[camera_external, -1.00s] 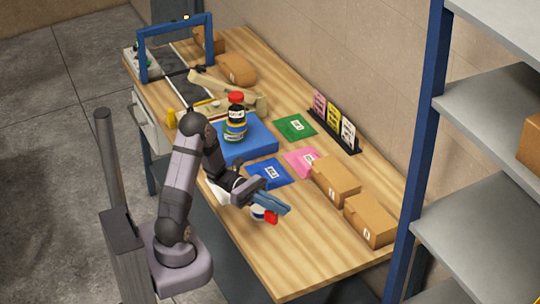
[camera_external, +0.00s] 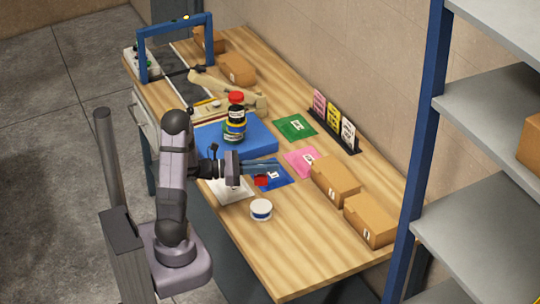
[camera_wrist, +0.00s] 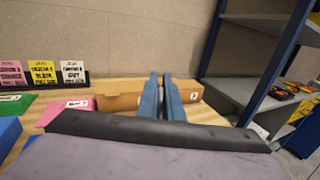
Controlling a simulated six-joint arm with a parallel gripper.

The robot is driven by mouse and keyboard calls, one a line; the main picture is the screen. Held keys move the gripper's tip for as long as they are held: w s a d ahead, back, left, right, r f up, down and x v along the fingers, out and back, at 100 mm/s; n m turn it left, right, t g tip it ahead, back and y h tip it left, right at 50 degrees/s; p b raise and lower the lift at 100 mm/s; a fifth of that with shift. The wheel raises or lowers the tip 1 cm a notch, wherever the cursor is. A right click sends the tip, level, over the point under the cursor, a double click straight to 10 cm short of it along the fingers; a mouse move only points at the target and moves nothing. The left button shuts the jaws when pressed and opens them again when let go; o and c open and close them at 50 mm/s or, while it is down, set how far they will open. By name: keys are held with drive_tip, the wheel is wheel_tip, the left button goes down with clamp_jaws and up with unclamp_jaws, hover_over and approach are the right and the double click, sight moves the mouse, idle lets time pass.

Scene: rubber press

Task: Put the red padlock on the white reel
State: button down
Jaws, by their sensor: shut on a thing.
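The red padlock (camera_external: 261,182) hangs at the blue fingers of my gripper (camera_external: 272,169), which is shut on it. In the external view it shows against the blue card, above and a little back from the reel. The white reel (camera_external: 261,210), a short round thing with a dark blue band, lies on the bench near its front edge; its top looks bare. In the wrist view the fingers of my gripper (camera_wrist: 161,98) are close together, and the padlock is hidden there.
Cardboard boxes (camera_external: 335,181) stand on the bench right of my gripper. Blue (camera_external: 279,180), pink (camera_external: 300,161), green (camera_external: 295,128) and white (camera_external: 232,194) cards lie around. A blue platform (camera_external: 262,140) carries stacked jars (camera_external: 235,118). The bench front (camera_external: 300,260) is clear.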

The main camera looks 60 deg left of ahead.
drive_tip(key=shift+f+p, duration=0.65)
drive_tip(key=shift+f, duration=4.05)
drive_tip(key=shift+f, duration=0.1)
drive_tip(key=c, duration=2.3)
unclamp_jaws()
drive_tip(key=o, duration=0.4)
drive_tip(key=shift+r, duration=0.25)
drive_tip(key=shift+b+v, duration=1.8)
drive_tip(key=shift+v, duration=4.25)
